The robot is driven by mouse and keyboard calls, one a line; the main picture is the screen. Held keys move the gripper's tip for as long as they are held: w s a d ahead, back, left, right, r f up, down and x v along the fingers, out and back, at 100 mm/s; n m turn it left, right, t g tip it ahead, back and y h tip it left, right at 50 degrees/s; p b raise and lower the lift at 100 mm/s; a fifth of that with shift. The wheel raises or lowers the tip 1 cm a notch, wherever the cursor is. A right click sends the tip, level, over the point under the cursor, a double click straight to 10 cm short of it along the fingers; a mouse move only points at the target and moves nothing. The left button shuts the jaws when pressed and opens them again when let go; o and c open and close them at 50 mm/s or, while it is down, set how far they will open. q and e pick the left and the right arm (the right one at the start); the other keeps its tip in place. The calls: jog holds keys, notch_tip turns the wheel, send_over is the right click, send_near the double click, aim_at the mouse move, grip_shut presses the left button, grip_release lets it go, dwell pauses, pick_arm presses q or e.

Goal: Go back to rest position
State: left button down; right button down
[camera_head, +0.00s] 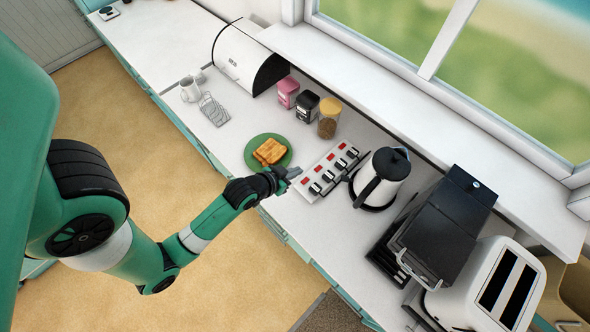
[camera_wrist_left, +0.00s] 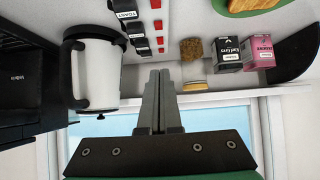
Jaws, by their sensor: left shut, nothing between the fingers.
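My left gripper (camera_head: 291,173) is shut and empty, held over the front of the counter between the green plate and the switch panel. Its closed fingers (camera_wrist_left: 159,102) also show in the left wrist view. My left arm is green and black and reaches in from the left of the head view. My right gripper is not in view.
A green plate (camera_head: 283,160) with toast (camera_head: 269,152) lies beside the gripper. A switch panel (camera_head: 325,172), a white kettle (camera_head: 381,181), a black machine (camera_head: 446,222) and a toaster (camera_head: 490,290) stand to the right. Jars (camera_head: 329,118) and a bread bin (camera_head: 246,62) stand behind.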

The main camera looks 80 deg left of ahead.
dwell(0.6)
pick_arm(q)
jog(key=w+d+r+m+t, duration=0.1)
jog(key=w+d+r+t, duration=0.15)
jog(key=w+r, duration=0.6)
jog(key=w+d+r+m+t, duration=0.1)
jog(key=w+r+t, duration=0.2)
jog(key=w+r, duration=0.55)
jog(key=w+d+r+m+t+h, duration=0.1)
jog(key=w+d+r+t, duration=0.2)
jog(key=r, duration=0.8)
jog(key=w+d+r+m+t+h, duration=0.1)
jog(key=d+r+t+h, duration=0.2)
jog(key=r, duration=0.8)
jog(key=s+d+r+m+t+h, duration=0.1)
jog(key=s+d+r+t, duration=0.1)
jog(key=r, duration=0.7)
jog(key=s+d+r+t+h, duration=0.1)
jog(key=s+d+r, duration=0.3)
jog(key=r, duration=0.4)
jog(key=s+d+r+m+t+h, duration=0.1)
jog(key=s+d+r+t, duration=0.2)
jog(key=r, duration=0.6)
jog(key=shift+s+r+m+t, duration=0.35)
jog(key=shift+s+t, duration=0.1)
jog(key=shift+s, duration=0.55)
